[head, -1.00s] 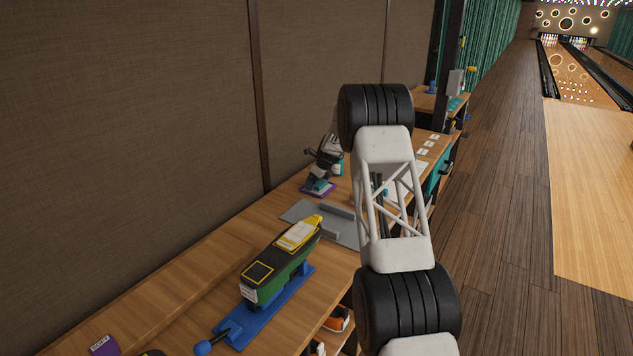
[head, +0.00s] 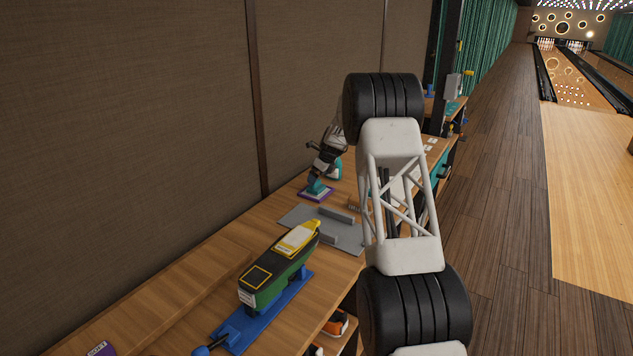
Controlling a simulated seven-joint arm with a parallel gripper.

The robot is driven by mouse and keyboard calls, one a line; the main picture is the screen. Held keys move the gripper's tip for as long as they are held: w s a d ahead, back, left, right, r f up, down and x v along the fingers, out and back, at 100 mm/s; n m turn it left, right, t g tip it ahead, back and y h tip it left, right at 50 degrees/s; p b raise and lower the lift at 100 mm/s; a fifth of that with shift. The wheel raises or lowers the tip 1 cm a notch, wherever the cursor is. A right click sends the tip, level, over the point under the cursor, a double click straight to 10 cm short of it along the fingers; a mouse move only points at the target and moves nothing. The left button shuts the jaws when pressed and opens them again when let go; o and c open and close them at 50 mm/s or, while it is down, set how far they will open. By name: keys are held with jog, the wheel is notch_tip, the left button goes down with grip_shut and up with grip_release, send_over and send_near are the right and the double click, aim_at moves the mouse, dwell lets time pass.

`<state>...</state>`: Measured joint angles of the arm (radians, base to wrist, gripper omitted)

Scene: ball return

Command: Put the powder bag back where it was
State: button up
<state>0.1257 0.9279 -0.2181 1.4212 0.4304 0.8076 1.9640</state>
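A small teal object (head: 316,187), which looks like the powder bag, is at a purple-edged pad (head: 329,195) on the counter against the wall. It is small in the picture and partly covered. My gripper (head: 318,177) points down at the teal object from just above and appears to meet it. The fingers are too small and dark to show whether they are open or closed on it. My arm's large links hide part of the counter to the right.
A grey plate with raised bars (head: 295,214) lies in front of the pad. Nearer is a green and black device with a yellow top (head: 262,278) on a blue base (head: 237,325). A white and teal bottle (head: 337,170) stands just behind my gripper.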

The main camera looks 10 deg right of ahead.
jog(key=v, duration=0.6)
jog(key=shift+r, duration=0.2)
dwell(0.4)
jog(key=shift+s+r, duration=0.1)
jog(key=s+a+r+n+h, duration=0.1)
jog(key=s+a+r+n, duration=0.25)
jog(key=s+r, duration=0.7)
jog(key=s+a+r+n, duration=0.2)
jog(key=s+r+n, duration=0.3)
jog(key=s, duration=1)
jog(key=s+a+r+n+h, duration=0.15)
jog(key=s+r+n, duration=0.5)
jog(key=s, duration=0.65)
jog(key=s+a+f+n, duration=0.1)
jog(key=s+n, duration=0.5)
jog(key=s, duration=1.5)
jog(key=s+a+f+n, duration=0.2)
jog(key=s+n, duration=0.3)
jog(key=s, duration=1.6)
jog(key=shift+s+f+n+g+h, duration=0.2)
jog(key=shift+f+n+g+h, duration=0.1)
jog(key=shift+f+n+h, duration=0.15)
